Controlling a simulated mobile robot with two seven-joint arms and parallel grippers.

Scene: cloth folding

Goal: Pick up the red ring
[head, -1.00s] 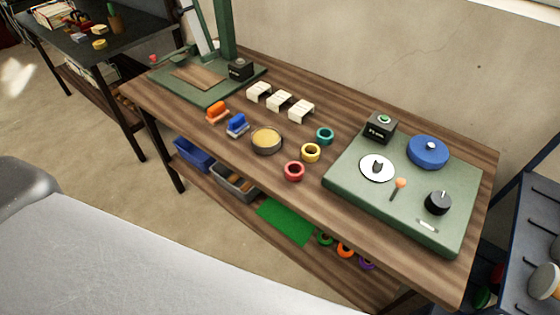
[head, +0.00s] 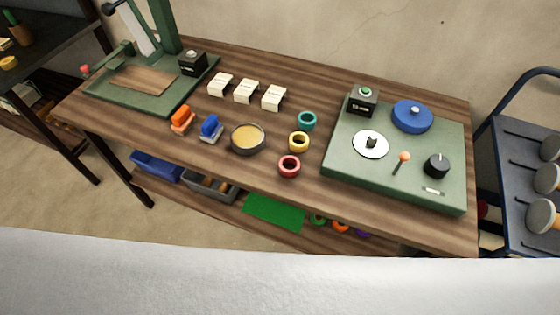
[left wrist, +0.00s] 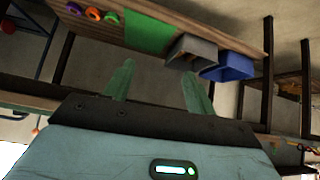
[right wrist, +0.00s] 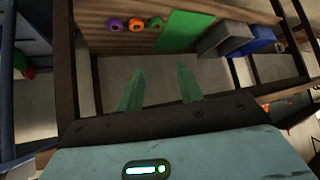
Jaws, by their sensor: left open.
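The red ring (head: 289,174) lies on the wooden table (head: 330,196), close to its front edge, in the head view. A yellow ring (head: 299,150) and a teal ring (head: 307,121) lie behind it in a row. My left gripper (left wrist: 157,85) shows in the left wrist view with its green fingers spread apart and nothing between them. My right gripper (right wrist: 160,88) shows in the right wrist view, also with fingers apart and empty. Neither gripper is in the head view, and the red ring is not in either wrist view.
A bowl (head: 248,148) stands left of the red ring. A green panel (head: 382,182) with a blue lid (head: 412,116) and knobs is at the right. The lower shelf holds a green mat (head: 274,212), a blue bin (head: 157,166) and rings. A cart (head: 510,185) stands at far right.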

